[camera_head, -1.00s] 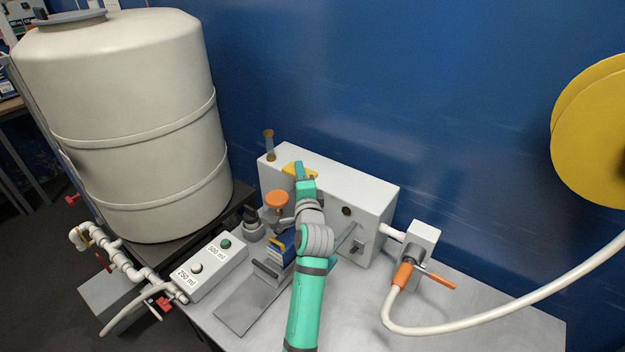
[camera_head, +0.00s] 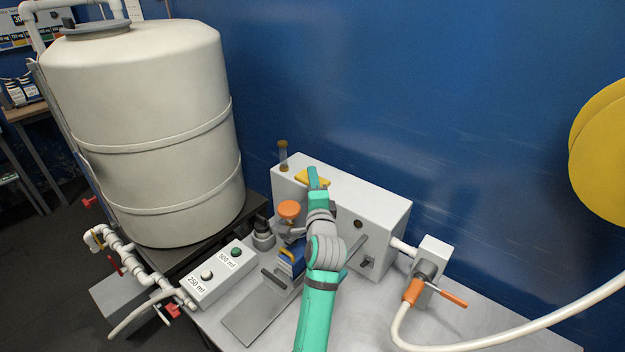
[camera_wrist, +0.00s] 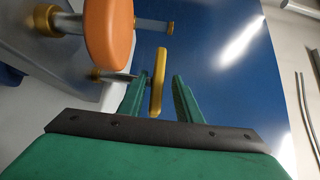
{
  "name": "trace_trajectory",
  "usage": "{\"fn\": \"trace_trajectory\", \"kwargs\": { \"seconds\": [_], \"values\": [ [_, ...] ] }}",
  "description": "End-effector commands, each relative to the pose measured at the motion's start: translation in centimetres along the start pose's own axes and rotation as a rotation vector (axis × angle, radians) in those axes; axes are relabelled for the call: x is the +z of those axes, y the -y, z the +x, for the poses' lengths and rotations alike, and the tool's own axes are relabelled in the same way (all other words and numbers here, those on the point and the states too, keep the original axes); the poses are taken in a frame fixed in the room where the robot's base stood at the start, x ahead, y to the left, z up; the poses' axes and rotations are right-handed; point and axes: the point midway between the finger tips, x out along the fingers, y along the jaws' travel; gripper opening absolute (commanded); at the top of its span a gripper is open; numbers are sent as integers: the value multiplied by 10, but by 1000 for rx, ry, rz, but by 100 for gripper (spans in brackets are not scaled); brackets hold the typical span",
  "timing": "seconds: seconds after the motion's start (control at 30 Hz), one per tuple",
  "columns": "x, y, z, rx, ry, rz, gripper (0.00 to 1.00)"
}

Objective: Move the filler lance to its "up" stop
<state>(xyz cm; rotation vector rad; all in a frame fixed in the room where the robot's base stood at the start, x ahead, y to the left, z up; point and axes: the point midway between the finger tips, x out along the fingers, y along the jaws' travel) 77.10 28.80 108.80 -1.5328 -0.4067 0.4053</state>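A yellow handle (camera_head: 303,176) sits at the upper left of the white filler box (camera_head: 375,212). In the wrist view the yellow handle (camera_wrist: 158,82) is on a thin rod from a brass fitting. An orange round knob (camera_head: 289,210) stands in front of the box and shows large in the wrist view (camera_wrist: 108,30). I cannot tell which of these is the filler lance's grip. My gripper (camera_head: 314,174) is at the yellow handle. In the wrist view its green fingers (camera_wrist: 160,84) are apart, one on each side of the yellow handle, with gaps visible. My arm hides part of the box front.
A blue container (camera_head: 290,262) stands below the knob, partly hidden by my arm. A control box (camera_head: 219,276) has buttons labelled 250 ml and 500 ml. A large tank (camera_head: 140,130) is at left. A hose with an orange-handled valve (camera_head: 413,291) is at right.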

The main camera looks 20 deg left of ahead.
Motion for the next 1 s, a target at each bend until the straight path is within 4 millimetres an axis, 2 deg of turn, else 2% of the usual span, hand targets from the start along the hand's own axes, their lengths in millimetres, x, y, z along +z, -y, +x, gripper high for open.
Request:
{"fn": "trace_trajectory", "kwargs": {
  "seconds": [0.3, 0.5, 0.7, 1.0],
  "values": [
    [0, 0, -59, -1, -1, -1, 31],
    [0, 0, -86, -2, -2, -1, 31],
    [0, 1, -95, -3, -1, -1, 31],
    [0, 1, -95, -3, 0, 0, 31]
  ]
}}
